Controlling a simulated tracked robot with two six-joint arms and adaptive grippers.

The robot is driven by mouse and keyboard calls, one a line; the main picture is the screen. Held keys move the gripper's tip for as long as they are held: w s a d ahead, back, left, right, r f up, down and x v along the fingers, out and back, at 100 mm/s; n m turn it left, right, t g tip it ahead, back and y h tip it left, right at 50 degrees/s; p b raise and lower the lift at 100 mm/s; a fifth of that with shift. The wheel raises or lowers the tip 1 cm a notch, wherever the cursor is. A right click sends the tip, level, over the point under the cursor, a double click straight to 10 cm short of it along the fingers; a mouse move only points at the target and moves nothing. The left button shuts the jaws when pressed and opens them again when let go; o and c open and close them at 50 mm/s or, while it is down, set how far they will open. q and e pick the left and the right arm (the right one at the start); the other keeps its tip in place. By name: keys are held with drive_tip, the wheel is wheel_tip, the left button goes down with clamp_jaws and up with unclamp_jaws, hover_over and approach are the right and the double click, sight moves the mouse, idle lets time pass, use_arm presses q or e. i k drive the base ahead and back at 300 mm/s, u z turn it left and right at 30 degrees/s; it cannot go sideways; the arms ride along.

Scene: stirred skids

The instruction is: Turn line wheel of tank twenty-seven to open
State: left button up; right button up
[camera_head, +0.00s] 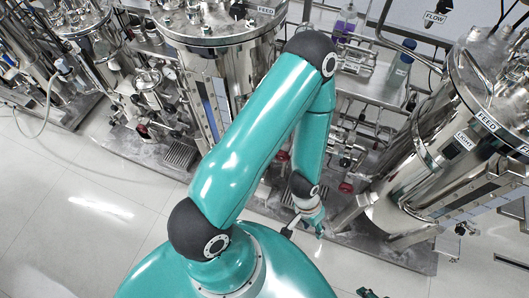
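My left arm reaches up from the bottom and bends down to my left gripper (306,226), which is small and partly hidden by its own wrist. It hangs over the skid's front edge, and I cannot tell whether it is open or shut. Several small red wheels or knobs sit low on the middle skid's piping, among them one red wheel (345,187) just right of my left wrist. No number twenty-seven is readable, so I cannot tell which wheel is the line wheel. A dark piece at the bottom edge may belong to my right arm; no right gripper shows clearly.
A steel tank (238,68) labelled FEED stands behind my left arm. Another steel tank (420,165), labelled FEED and LIGHT, stands tilted in view at right. More vessels and a hose (45,115) are at left. The pale tiled floor (75,215) is clear at lower left.

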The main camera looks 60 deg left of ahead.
sight(285, 156)
drive_tip(key=u, duration=0.2)
drive_tip(key=k, duration=0.7)
drive_tip(key=u, duration=0.9)
drive_tip(key=i, duration=0.5)
drive_tip(key=u, duration=0.05)
